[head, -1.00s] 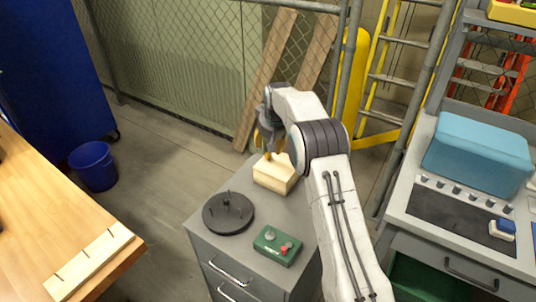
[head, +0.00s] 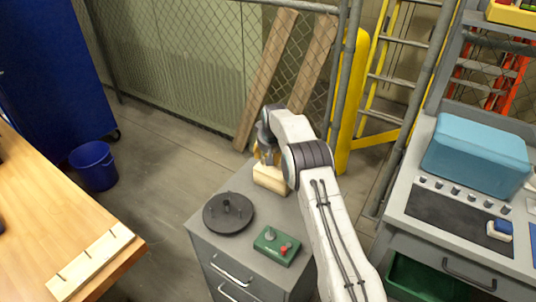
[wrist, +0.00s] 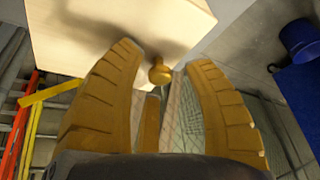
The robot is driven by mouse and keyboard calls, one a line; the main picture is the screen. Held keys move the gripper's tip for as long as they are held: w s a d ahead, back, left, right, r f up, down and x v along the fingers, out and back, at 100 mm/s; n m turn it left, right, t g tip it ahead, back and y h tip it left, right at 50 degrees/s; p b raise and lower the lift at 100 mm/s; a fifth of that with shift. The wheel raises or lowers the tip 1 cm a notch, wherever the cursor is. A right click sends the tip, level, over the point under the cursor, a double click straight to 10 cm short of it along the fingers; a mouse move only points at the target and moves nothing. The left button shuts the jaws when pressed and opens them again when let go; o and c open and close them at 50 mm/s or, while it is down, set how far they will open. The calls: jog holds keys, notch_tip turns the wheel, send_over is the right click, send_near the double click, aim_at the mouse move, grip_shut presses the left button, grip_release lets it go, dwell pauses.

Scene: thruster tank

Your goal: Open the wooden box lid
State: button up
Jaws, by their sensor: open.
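The pale wooden box (head: 270,180) stands at the back of the grey cabinet top. In the wrist view its pale wooden surface (wrist: 110,25) fills the upper left, with a shadow across it. A small round brass-coloured knob (wrist: 160,72) sits at the near edge of that surface. My gripper (head: 264,157) is over the box in the head view and hides part of its top. In the wrist view my gripper (wrist: 165,60) is open, its yellow ribbed fingers on either side of the knob and apart from it. I cannot tell how far the lid is raised.
A dark round disc (head: 228,212) with pegs and a green control box (head: 277,246) share the cabinet top (head: 250,228). A wooden table (head: 40,215) is left, a grey workbench (head: 455,215) right. A mesh fence (head: 180,60) stands behind.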

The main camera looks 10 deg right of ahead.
grip_shut()
dwell(0.5)
dwell(0.3)
